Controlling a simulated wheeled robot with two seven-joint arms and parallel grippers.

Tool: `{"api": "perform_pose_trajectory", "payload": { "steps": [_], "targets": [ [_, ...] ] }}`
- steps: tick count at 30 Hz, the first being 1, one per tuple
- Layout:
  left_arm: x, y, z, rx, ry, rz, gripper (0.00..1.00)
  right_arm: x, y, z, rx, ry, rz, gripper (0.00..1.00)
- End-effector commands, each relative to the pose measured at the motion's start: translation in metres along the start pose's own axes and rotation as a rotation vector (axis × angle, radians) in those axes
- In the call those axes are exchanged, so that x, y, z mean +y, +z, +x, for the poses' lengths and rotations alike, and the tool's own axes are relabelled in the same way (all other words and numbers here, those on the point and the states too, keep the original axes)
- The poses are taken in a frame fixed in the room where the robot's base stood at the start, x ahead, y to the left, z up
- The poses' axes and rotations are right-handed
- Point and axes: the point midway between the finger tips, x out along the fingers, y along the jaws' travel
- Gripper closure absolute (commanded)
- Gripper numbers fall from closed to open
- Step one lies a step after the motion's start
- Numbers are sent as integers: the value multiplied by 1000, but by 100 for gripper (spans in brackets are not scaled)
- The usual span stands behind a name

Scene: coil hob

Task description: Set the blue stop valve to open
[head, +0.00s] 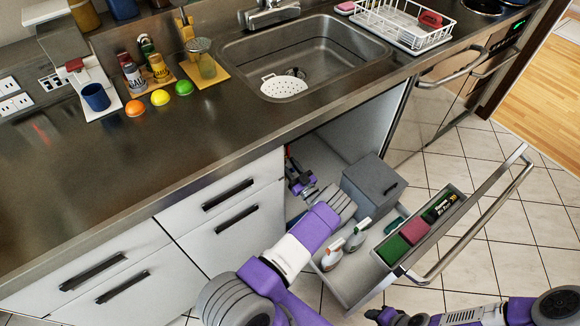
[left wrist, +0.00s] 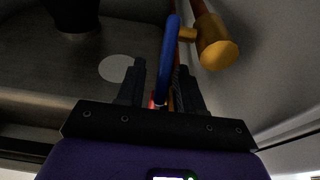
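In the left wrist view, a long blue lever handle (left wrist: 168,58), which looks like the stop valve's, runs down the picture between my gripper's fingers. It lies close along a reddish pipe, and the valve body is mostly hidden. My left gripper (left wrist: 160,88) is open around the lever's lower part, with gaps on both sides. In the head view, my left gripper (head: 293,168) is inside the cabinet under the sink; the valve cannot be made out there. My right gripper (head: 385,316) is partly in view at the bottom edge, low outside the drawer.
A yellow cylindrical fitting (left wrist: 215,45) sits right of the lever. The pulled-out drawer (head: 345,284) holds spray bottles (head: 345,240), a grey box (head: 373,185) and sponges (head: 414,231). The counter edge (head: 185,187) overhangs the cabinet. Tiled floor lies free at the right.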

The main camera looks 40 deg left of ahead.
Motion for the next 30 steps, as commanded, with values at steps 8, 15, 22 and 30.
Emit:
{"api": "perform_pose_trajectory", "payload": {
  "steps": [8,15,22,30],
  "targets": [
    [1,-1,-42,-2,3,1,64,-3,0,-8,0,0,0,54],
    [0,0,-71,-1,2,0,64,-4,0,-11,0,0,0,54],
    [0,0,-75,-1,1,0,64,-4,0,-11,0,0,0,54],
    [-1,10,-70,-71,36,21,64,-4,0,-11,0,0,0,54]
  ]
}}
